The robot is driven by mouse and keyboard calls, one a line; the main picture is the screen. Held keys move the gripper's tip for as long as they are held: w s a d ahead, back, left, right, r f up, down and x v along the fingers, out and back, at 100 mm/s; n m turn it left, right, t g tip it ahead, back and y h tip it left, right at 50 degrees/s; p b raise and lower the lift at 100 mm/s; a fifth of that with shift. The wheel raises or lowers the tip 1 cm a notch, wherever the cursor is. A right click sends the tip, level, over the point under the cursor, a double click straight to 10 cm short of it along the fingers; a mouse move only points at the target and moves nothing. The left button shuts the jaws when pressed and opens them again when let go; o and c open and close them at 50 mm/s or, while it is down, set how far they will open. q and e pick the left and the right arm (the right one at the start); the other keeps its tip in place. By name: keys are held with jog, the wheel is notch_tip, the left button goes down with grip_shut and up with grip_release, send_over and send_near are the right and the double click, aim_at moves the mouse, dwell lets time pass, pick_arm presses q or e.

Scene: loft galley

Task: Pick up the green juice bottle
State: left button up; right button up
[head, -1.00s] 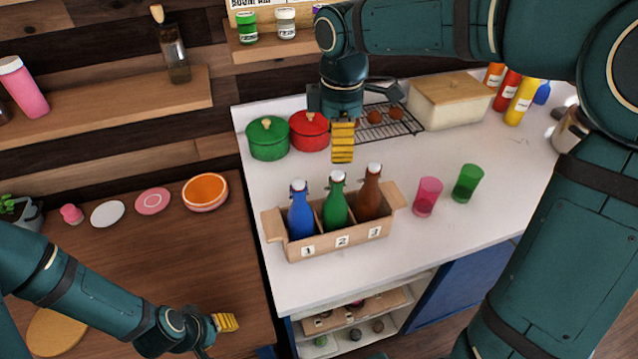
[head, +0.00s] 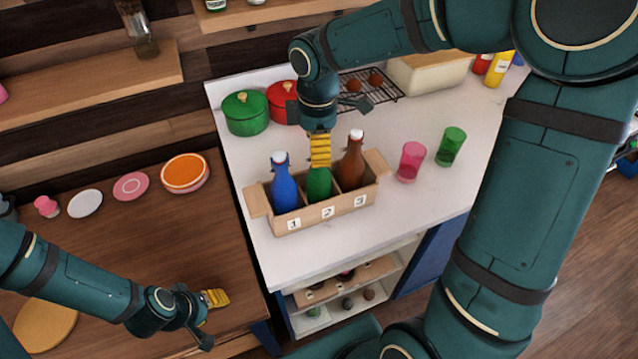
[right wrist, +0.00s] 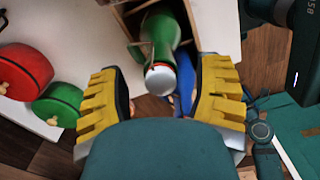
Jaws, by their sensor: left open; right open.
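The green juice bottle (head: 319,184) stands upright in the middle compartment, marked 2, of a wooden crate (head: 330,208). A blue bottle (head: 283,190) stands in compartment 1 and a brown bottle (head: 351,165) in compartment 3. My right gripper (head: 319,152) is open, right above the green bottle and hiding its top in the head view. In the right wrist view the green bottle (right wrist: 162,38) has its white cap between and a little beyond the open yellow fingers (right wrist: 163,100). My left gripper (head: 214,303) is open and empty over the brown counter at the lower left.
A green pot (head: 245,113) and a red pot (head: 283,103) stand behind the crate. A pink cup (head: 410,162) and a green cup (head: 451,147) stand to its right. A wire rack (head: 372,92) lies at the back. The white counter's front right is clear.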

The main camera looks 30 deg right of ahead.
aim_at(319, 176)
notch_tip(319, 176, down, 4)
jog(key=shift+s+r, duration=0.1)
jog(key=shift+r, duration=0.1)
jog(key=shift+r, duration=0.1)
grip_shut()
